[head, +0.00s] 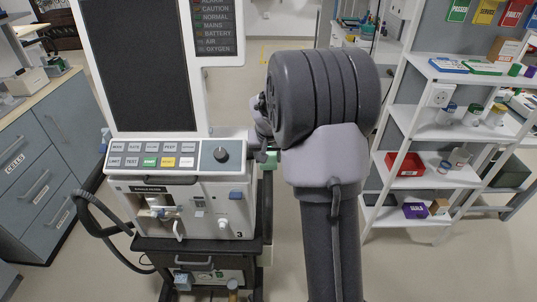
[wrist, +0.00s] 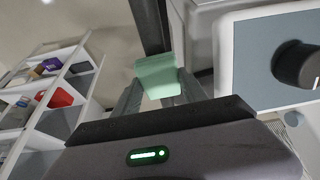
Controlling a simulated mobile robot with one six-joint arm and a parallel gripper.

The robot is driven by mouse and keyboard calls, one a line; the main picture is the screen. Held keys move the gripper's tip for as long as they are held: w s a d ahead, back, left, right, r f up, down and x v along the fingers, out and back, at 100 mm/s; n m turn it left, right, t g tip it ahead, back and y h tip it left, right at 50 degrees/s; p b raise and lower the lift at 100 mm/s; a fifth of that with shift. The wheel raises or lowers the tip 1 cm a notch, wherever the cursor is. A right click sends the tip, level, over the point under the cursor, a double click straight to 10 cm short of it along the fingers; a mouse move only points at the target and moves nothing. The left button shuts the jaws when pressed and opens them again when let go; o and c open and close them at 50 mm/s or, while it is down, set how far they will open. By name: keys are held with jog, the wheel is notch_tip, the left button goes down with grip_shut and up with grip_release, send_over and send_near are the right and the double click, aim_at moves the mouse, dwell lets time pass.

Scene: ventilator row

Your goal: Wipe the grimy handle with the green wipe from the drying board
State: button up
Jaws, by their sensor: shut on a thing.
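The green wipe (wrist: 157,72) is gripped between the two fingers of my gripper (wrist: 160,92) in the wrist view. In the head view only a small part of the wipe (head: 269,161) shows, beside the right side of the ventilator (head: 180,205); my arm hides most of the gripper. A dark bar (wrist: 150,24) runs just beyond the wipe in the wrist view. It may be the handle; I cannot tell whether the wipe touches it, and no grime is clear on it. I do not make out the drying board.
The ventilator's control panel with a dark knob (head: 221,155) is close to my gripper's side. A white shelf rack (head: 455,135) with bins and jars stands at the right. Grey drawers (head: 45,160) stand at the left. Floor is clear between ventilator and rack.

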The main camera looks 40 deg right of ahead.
aim_at(268, 167)
jog(key=shift+s+a, duration=0.35)
jog(key=shift+s, duration=0.2)
jog(key=shift+s+a+f+b, duration=0.15)
jog(key=shift+s+a+b, duration=0.5)
jog(key=shift+s+b, duration=0.25)
jog(key=shift+s+a, duration=0.25)
jog(key=shift+s, duration=0.1)
jog(key=shift+r, duration=0.2)
notch_tip(268, 167, up, 6)
jog(key=p, duration=0.4)
jog(key=shift+f, duration=0.1)
notch_tip(268, 167, up, 3)
jog(key=p, duration=0.2)
jog(key=shift+p, duration=0.35)
